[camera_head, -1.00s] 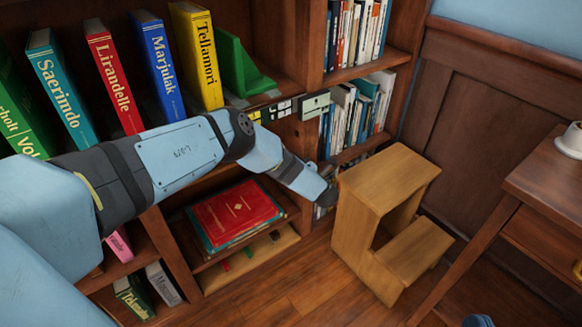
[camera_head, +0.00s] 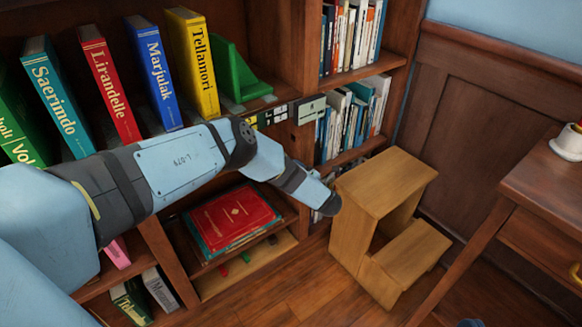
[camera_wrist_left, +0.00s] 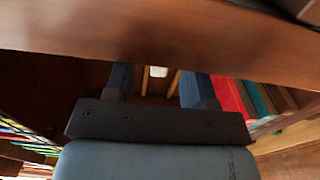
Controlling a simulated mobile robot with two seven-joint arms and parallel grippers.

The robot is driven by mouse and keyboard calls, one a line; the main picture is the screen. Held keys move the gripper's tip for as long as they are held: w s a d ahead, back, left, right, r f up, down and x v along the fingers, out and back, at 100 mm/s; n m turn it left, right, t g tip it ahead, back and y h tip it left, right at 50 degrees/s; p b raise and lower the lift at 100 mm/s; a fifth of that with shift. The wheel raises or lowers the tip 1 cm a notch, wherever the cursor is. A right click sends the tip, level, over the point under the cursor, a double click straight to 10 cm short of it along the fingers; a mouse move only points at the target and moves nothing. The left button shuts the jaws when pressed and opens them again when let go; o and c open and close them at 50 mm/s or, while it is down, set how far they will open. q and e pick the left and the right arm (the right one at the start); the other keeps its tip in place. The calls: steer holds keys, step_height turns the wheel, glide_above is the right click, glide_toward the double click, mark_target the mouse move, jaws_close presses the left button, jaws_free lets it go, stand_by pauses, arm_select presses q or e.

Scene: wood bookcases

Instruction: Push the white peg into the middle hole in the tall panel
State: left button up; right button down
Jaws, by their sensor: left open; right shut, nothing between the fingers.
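My left arm (camera_head: 180,162) crosses the head view from the left, in front of the bookcase; its gripper is hidden there. In the left wrist view my left gripper (camera_wrist_left: 158,90) is open, with two dark blue fingers apart under a wooden board. A small white thing (camera_wrist_left: 158,71) shows beyond and between the fingers, between two pale wood strips; it may be the white peg, but I cannot tell. The fingers do not visibly touch it. Of my right side only a blue bit (camera_head: 475,323) shows at the bottom edge. I cannot make out the tall panel or its middle hole.
Upright books (camera_head: 150,75) and a green bookend (camera_head: 238,72) stand on the shelf. Red books (camera_head: 235,215) lie on the shelf below. A wooden step stool (camera_head: 385,195) stands right of my left arm, and a table (camera_head: 550,190) stands farther right. Floor between is clear.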

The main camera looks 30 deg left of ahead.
arm_select(q)
steer(key=p+v, duration=0.2)
steer(key=v, duration=0.9)
steer(key=shift+d+r+p, duration=0.15)
steer(key=shift+d+p, duration=0.1)
steer(key=shift+p, duration=0.05)
arm_select(e)
step_height(320, 180, up, 5)
steer(key=shift+d+f+m+t, duration=0.15)
steer(key=shift+m+t, duration=0.15)
steer(key=shift+t, duration=0.7)
arm_select(q)
steer(key=shift+s, duration=0.1)
